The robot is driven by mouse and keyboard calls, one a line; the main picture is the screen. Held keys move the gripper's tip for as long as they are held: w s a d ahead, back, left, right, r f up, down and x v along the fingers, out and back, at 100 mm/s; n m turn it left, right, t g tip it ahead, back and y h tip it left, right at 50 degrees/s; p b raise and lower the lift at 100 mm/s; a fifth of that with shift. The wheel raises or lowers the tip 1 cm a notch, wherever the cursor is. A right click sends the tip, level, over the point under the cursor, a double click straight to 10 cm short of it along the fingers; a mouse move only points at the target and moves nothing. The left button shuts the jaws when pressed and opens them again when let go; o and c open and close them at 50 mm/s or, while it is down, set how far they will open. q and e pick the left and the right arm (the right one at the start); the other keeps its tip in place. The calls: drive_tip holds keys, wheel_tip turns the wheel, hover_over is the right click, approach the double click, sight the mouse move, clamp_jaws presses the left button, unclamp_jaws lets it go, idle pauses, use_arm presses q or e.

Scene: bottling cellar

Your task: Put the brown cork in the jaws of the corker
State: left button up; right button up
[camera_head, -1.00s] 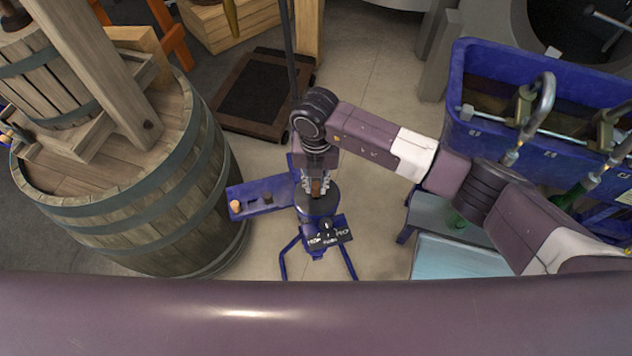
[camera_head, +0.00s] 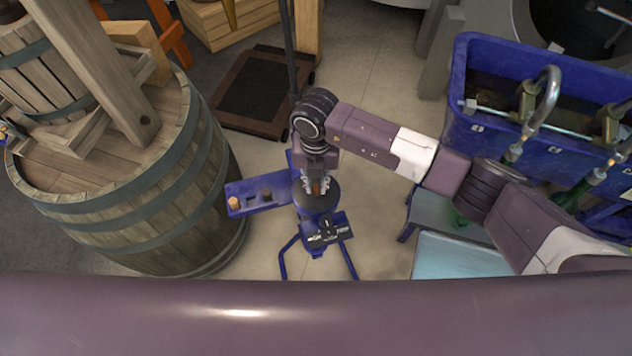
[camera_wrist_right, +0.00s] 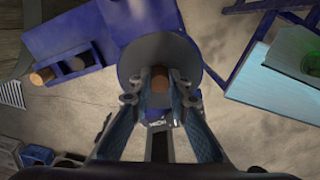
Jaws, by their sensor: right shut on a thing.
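The brown cork (camera_wrist_right: 159,84) is between the fingertips of my right gripper (camera_wrist_right: 160,92), which is shut on it. In the head view, the cork (camera_head: 317,187) and right gripper (camera_head: 317,184) are over the corker. The corker is a blue stand with a round dark grey top (camera_head: 325,203), which also shows in the right wrist view (camera_wrist_right: 160,50). The cork appears over the near part of this top; the gap in height and the jaws cannot be made out. My left gripper is not in view.
A blue shelf (camera_head: 281,183) left of the corker holds a light cork (camera_head: 233,202) and a darker one (camera_head: 267,193). A large barrel (camera_head: 205,200) stands at the left. A blue tub (camera_head: 500,70) with taps is at the right, above a pale blue tray (camera_head: 465,262).

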drive_tip(key=o, duration=0.8)
drive_tip(key=shift+c, duration=0.2)
wheel_tip(320, 180, up, 12)
drive_tip(key=shift+f, duration=0.1)
idle(0.5)
